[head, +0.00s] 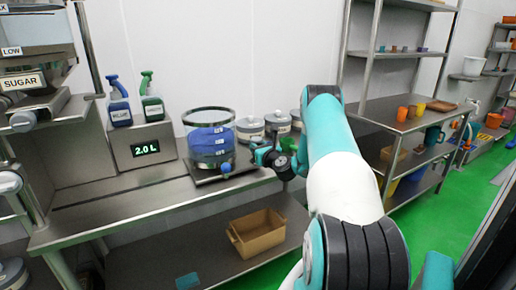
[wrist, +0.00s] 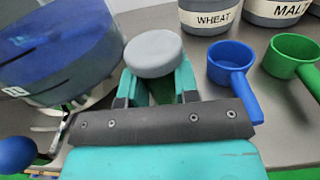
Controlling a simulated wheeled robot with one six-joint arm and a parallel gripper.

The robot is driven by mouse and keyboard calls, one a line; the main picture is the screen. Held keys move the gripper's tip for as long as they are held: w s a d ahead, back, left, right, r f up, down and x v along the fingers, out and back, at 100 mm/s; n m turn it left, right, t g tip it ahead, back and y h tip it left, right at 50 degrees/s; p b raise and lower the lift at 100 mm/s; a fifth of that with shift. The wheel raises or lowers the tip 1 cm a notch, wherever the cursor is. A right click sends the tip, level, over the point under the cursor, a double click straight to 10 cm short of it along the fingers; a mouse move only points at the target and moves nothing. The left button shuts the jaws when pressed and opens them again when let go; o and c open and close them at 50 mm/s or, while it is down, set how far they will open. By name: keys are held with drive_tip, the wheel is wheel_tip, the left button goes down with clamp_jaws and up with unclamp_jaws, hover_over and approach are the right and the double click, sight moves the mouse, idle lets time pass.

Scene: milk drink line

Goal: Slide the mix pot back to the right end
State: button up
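The mix pot (head: 208,135) is a clear round vessel with blue contents. It stands upright on a dark flat base on the steel counter, right of the 2.0 L display. In the wrist view the pot (wrist: 62,52) fills the upper left, close beside my gripper. My gripper (head: 264,154) is low over the counter, just right of the pot. In the wrist view its teal fingers (wrist: 160,84) reach to a grey round knob (wrist: 153,52). The knob hides the fingertips, so I cannot tell whether they grip its stem.
A blue ball knob (head: 226,168) is at the pot's front. Behind my gripper stand grey-lidded canisters (head: 250,129), with a blue scoop (wrist: 231,66) and a green scoop (wrist: 290,56) before them. A tan bin (head: 257,233) is on the lower shelf.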

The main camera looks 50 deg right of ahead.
drive_tip(key=o, duration=0.4)
drive_tip(key=shift+s+d+r, duration=0.1)
drive_tip(key=shift+s+d, duration=0.05)
drive_tip(key=shift+d, duration=0.1)
drive_tip(key=shift+a, duration=0.1)
drive_tip(key=shift+s+a+f, duration=0.2)
drive_tip(key=shift+s, duration=0.2)
drive_tip(key=b+v, duration=0.2)
drive_tip(key=v, duration=0.3)
drive_tip(key=shift+s+f, duration=0.1)
drive_tip(key=shift+f, duration=0.05)
drive_tip(key=b, duration=0.4)
drive_tip(key=shift+s+a+f, duration=0.1)
drive_tip(key=shift+s+a, duration=0.05)
drive_tip(key=shift+s, duration=0.2)
drive_tip(key=b+v, duration=1)
drive_tip(key=b, duration=0.2)
drive_tip(key=shift+a+r, duration=0.25)
drive_tip(key=shift+r, duration=0.15)
